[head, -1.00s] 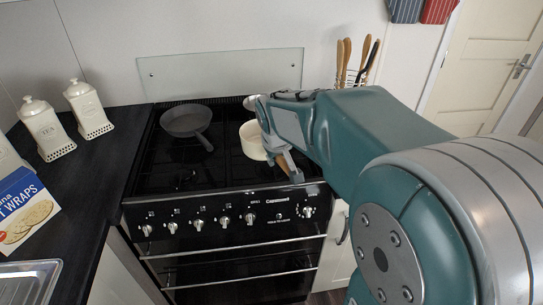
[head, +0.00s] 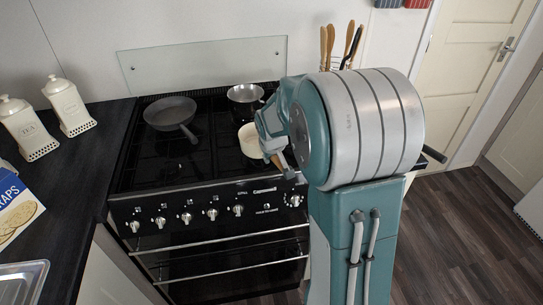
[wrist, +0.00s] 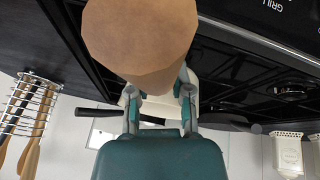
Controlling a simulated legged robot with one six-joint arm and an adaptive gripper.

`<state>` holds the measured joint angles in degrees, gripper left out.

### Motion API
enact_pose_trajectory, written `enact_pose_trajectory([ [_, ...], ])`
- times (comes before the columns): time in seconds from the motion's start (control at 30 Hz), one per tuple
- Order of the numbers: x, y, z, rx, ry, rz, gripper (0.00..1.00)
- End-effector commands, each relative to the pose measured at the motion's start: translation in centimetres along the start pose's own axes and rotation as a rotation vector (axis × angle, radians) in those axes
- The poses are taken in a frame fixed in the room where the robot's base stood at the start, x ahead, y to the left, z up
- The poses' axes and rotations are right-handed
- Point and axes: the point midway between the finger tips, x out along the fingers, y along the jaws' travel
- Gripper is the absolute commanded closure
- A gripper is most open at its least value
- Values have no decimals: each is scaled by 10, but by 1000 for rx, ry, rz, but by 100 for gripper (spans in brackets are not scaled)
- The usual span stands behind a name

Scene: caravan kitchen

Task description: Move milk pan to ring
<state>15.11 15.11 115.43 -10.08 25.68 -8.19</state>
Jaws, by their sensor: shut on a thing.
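The milk pan (head: 251,139) is a small cream pan with a wooden handle, over the right side of the black hob (head: 160,171) in the head view. I cannot tell whether its base touches the hob. My gripper (head: 284,160) is at its handle, partly hidden by my arm. In the wrist view, my gripper (wrist: 160,97) is shut on the handle, whose round brown end (wrist: 140,40) fills the top middle. The cream pan body (wrist: 150,108) shows partly between and behind the fingers. The hob rings under the pan are hidden.
A dark frying pan (head: 170,112) sits at the back left of the hob and a steel pan (head: 246,93) at the back right. The front left of the hob is clear. Canisters (head: 67,108) stand left; a utensil rack (wrist: 27,110) stands beside the cooker.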

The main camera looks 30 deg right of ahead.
Motion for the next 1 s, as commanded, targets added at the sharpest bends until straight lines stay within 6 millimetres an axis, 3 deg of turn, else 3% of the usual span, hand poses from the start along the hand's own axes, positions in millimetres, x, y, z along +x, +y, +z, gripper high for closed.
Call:
enact_pose_trajectory([
  [0.47, 9, -2, 3, -1, 0, 0, 100],
  [0.5, 9, -3, 4, -1, -2, 0, 59],
  [0.57, 9, -3, 4, -1, -2, 0, 38],
  [1.0, 4, -1, 1, -1, 2, 1, 38],
])
